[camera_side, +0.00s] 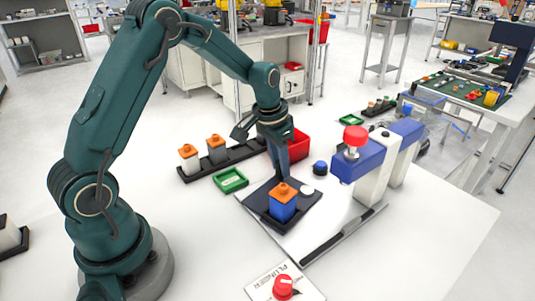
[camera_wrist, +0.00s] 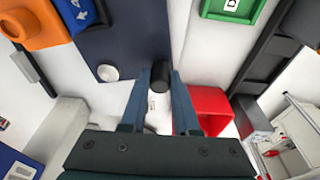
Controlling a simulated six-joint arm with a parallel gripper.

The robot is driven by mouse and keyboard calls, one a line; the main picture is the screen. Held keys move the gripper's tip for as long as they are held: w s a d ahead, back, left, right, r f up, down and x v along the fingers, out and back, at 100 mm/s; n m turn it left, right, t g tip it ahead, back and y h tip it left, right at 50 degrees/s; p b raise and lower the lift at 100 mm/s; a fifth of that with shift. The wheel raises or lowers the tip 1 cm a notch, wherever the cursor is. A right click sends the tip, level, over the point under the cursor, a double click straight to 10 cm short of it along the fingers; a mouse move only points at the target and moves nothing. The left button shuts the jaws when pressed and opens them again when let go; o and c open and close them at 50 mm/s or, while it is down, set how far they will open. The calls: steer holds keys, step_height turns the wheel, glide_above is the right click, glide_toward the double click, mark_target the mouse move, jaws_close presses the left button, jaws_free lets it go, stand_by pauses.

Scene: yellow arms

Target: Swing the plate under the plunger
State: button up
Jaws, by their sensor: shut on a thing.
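The dark navy plate (camera_side: 258,197) lies on a white base. A blue block with an orange top (camera_side: 283,203) stands upright at its near end, and a white round disc (camera_side: 307,190) is beside it. The plate also shows in the wrist view (camera_wrist: 125,45). My gripper (camera_side: 284,172) reaches down at the plate's far edge. In the wrist view my gripper (camera_wrist: 160,90) is shut on a black upright handle (camera_wrist: 160,75). The plunger, a blue head (camera_side: 357,163) with a red knob on a white column, stands to the right, apart from the plate.
A red bin (camera_side: 298,146) is behind my gripper; it is close by in the wrist view (camera_wrist: 208,105). A green tray (camera_side: 230,180) and a black rack (camera_side: 228,160) with orange-capped pieces are left. A red button (camera_side: 283,287) on a labelled card is in front.

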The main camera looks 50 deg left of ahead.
steer(key=shift+d, duration=0.1)
steer(key=shift+o, duration=0.6)
steer(key=shift+s+d, duration=0.4)
steer(key=shift+s, duration=0.45)
steer(key=shift+o, duration=0.2)
steer(key=shift+s+d, duration=0.45)
steer(key=shift+s, duration=0.1)
steer(key=shift+c, duration=0.8)
steer(key=shift+s+d, duration=0.1)
steer(key=shift+s, duration=0.15)
